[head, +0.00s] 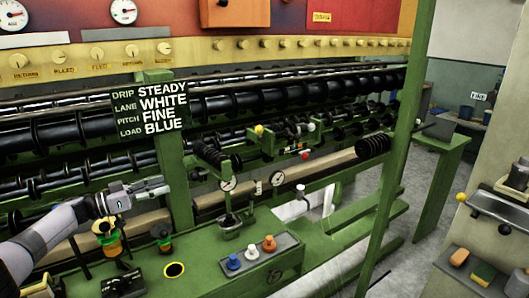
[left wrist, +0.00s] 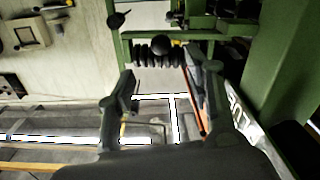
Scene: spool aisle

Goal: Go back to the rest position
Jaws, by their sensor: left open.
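My left arm comes in from the left edge of the head view. Its left gripper (head: 160,187) is above the green machine bench, in front of the rollers. The two fingers stand apart in the left wrist view (left wrist: 166,80), and nothing shows between them in their grasp. Under and near the arm are a cup with a yellow and orange part (head: 109,240) and a smaller green and orange piece (head: 162,235). The gripper looks apart from both. My right gripper is out of view.
A sign (head: 150,108) reads STEADY, WHITE, FINE, BLUE. Blue, white and orange knobs sit on a tray (head: 282,262). Small gauges (head: 277,178) stand behind. A green post (head: 402,150) rises at the right, with open floor (head: 415,205) beyond. A side counter (head: 470,273) holds sponges.

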